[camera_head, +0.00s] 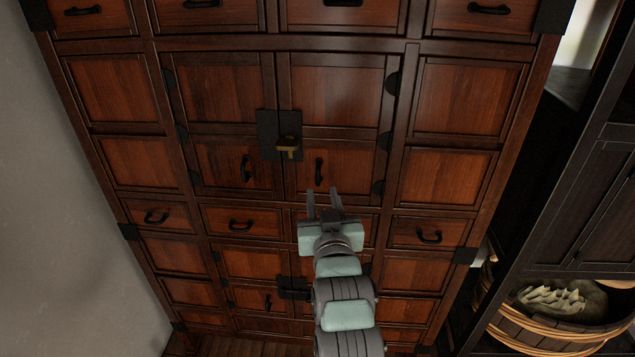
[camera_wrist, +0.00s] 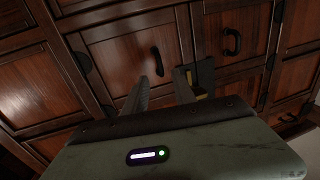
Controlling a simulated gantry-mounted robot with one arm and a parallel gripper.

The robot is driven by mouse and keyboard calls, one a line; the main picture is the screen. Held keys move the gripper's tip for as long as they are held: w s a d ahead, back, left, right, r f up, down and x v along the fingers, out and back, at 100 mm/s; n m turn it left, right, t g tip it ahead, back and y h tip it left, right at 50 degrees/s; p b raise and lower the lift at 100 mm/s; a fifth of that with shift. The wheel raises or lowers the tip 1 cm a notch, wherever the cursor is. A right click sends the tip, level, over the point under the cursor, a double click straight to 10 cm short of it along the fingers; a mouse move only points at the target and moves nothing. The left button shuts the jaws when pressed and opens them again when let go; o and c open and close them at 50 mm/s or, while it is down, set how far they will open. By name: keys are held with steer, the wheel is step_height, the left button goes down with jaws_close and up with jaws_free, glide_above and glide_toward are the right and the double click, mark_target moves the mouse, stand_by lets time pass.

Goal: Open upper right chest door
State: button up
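The chest's upper right door (camera_head: 335,92) is closed, right of the centre seam. Its black vertical handle (camera_head: 319,171) is on the lower panel near that seam. My gripper (camera_head: 324,191) is open and empty, with its fingers pointing at the door just below the handle. In the wrist view, which looks upside down, the handle (camera_wrist: 157,62) lies beyond and between the spread fingertips (camera_wrist: 162,80), apparently not held. A dark lock plate with a brass padlock (camera_head: 288,147) sits across the seam above the handle; the padlock (camera_wrist: 200,97) is partly hidden by a finger in the wrist view.
The closed upper left door (camera_head: 224,92) has its own handle (camera_head: 246,168). Drawers and panels surround the doors, with lower doors and a lock (camera_head: 293,288) beneath. A dark cabinet (camera_head: 590,210) and wooden tub (camera_head: 545,330) stand right; a grey wall (camera_head: 70,220) is left.

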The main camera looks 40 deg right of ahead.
mark_target(318, 178)
steer(key=shift+p+x, duration=0.8)
steer(key=shift+x, duration=2.35)
steer(key=shift+r, duration=0.15)
jaws_close()
steer(key=shift+a, duration=0.1)
